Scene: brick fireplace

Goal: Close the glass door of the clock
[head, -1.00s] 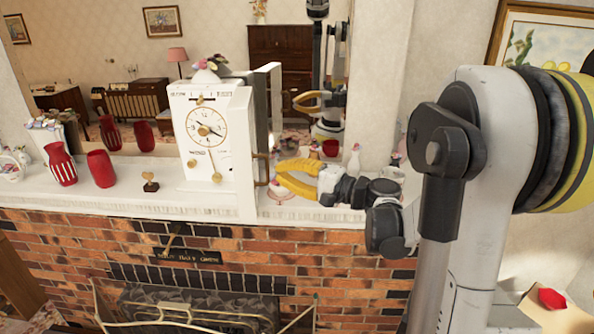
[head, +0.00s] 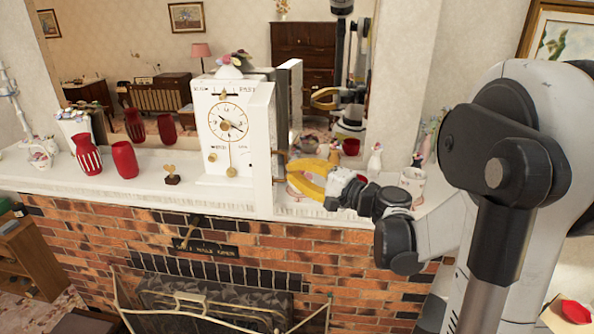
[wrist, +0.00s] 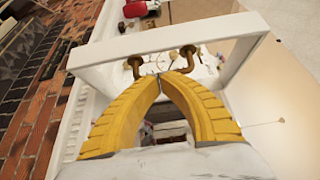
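The white clock (head: 228,128) stands upright on the mantel with its round dial facing out. Its glass door (head: 264,150) stands open at the clock's right side, jutting toward the front and seen nearly edge-on. The brass handle (head: 281,165) is on the door's right face. My gripper (head: 290,172) is at this handle, with its yellow fingers converging. In the wrist view, the fingertips of my gripper (wrist: 160,77) meet between the two curved ends of the handle (wrist: 188,57), covering its middle. The white door frame (wrist: 170,38) spans behind them.
Red vases (head: 124,160) and a small heart ornament (head: 171,175) stand left of the clock on the white mantel (head: 140,190). White figurines (head: 375,160) and a cup stand to the right. A mirror is behind; brick and a fire screen are below.

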